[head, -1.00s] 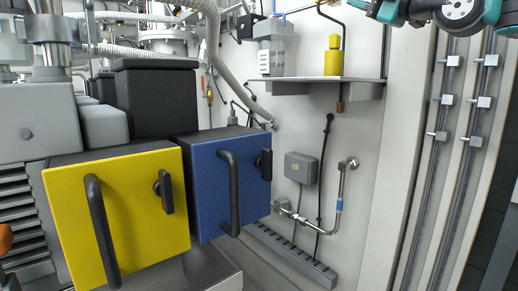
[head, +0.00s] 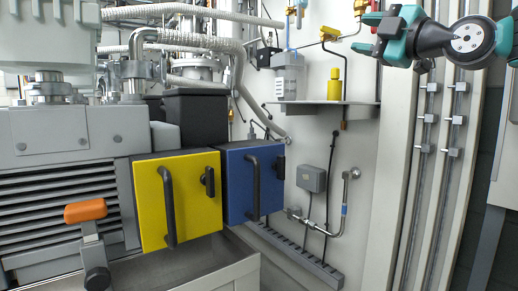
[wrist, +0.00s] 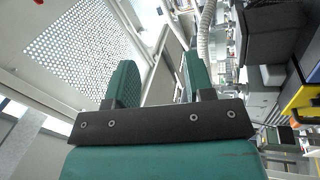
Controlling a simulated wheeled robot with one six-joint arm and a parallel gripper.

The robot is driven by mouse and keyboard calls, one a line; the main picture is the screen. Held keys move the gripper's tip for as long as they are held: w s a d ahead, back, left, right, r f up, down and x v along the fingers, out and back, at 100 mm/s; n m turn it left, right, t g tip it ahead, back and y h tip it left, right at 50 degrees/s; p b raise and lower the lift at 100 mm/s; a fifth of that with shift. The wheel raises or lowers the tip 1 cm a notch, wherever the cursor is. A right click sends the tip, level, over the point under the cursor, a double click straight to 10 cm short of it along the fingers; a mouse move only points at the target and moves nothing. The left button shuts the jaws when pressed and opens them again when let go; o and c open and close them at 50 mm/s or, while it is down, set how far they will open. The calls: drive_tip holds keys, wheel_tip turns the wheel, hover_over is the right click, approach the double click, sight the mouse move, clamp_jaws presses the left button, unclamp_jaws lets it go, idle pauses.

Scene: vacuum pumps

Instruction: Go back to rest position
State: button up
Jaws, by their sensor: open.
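My gripper (head: 368,33) is at the upper right of the head view, high in front of the wall and apart from the pumps. In the wrist view its two teal fingers (wrist: 160,75) stand apart with nothing between them. My teal and black arm reaches in from the top right edge of the head view.
A yellow-fronted box (head: 190,215) and a blue-fronted box (head: 238,175), both with black handles, stand left of centre. A grey pump with an orange-handled lever (head: 86,211) is at the left. A wall shelf (head: 310,103) holds a yellow cylinder (head: 335,88). Pipes line the wall.

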drive_tip(key=s+a+f+m+g+h, duration=0.1)
drive_tip(key=s+a+f+m+g, duration=0.2)
drive_tip(key=f, duration=0.4)
drive_tip(key=s+a+f+m+g+h, duration=0.1)
drive_tip(key=s+a+f+m+g, duration=0.15)
drive_tip(key=f, duration=0.45)
drive_tip(key=s+a+f+m+g+h, duration=0.1)
drive_tip(key=s+a+f+m+g, duration=0.2)
drive_tip(key=f, duration=0.4)
drive_tip(key=s+d+f+m+g+h, duration=0.2)
drive_tip(key=s+f+m+g+h, duration=0.45)
drive_tip(key=s+f, duration=1.35)
wheel_tip(320, 180, up, 28)
drive_tip(key=s+g+y+p, duration=0.1)
drive_tip(key=s+g+p, duration=0.1)
drive_tip(key=p, duration=2.5)
drive_tip(key=shift+s+d+m+y, duration=0.2)
drive_tip(key=shift+s+m+y, duration=0.15)
drive_tip(key=shift+s, duration=0.1)
